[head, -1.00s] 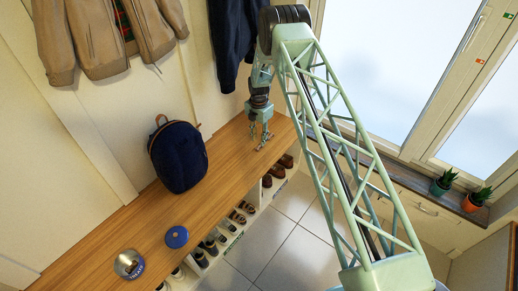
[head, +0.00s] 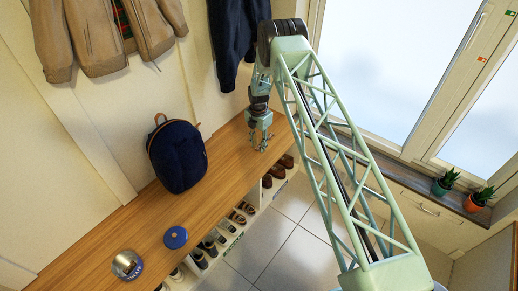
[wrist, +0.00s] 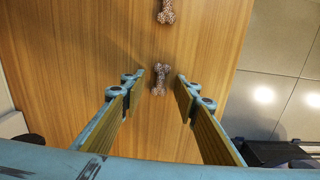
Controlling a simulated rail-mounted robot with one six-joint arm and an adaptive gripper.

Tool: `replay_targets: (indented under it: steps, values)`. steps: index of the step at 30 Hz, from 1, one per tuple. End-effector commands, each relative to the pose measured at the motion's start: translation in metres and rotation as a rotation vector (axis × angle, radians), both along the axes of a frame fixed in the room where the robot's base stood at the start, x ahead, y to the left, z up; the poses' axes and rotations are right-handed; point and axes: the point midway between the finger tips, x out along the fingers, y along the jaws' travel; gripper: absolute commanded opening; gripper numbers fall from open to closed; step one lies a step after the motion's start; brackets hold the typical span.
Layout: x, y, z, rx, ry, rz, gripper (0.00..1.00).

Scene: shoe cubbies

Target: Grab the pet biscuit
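A brown, speckled, bone-shaped pet biscuit (wrist: 159,80) lies on the wooden bench in the wrist view. A second similar biscuit (wrist: 166,12) lies further off at the top edge of that view. My gripper (wrist: 160,84) is open, with one finger on each side of the nearer biscuit and a gap on both sides. I cannot tell the height of the fingertips above the bench. In the head view my gripper (head: 260,144) is over the far end of the bench, and the biscuits there are too small or hidden to make out.
The wooden bench (head: 110,240) holds a dark blue backpack (head: 178,157), a round blue lid (head: 176,237) and a shiny container (head: 127,264) with a blue label. Shoes (head: 238,216) fill cubbies below. Jackets (head: 240,40) hang behind. Tiled floor (head: 285,255) lies right.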

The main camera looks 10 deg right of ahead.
Motion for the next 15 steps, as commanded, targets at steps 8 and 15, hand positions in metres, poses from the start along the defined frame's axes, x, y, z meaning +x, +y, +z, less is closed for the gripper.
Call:
replay_targets:
  steps: [8, 15]
  values:
    - [-0.0001, -0.0001, 0.0002, 0.000, 0.000, 0.000, 0.28]
    - [-0.0001, -0.0001, 0.0002, 0.000, 0.000, 0.000, 0.17]
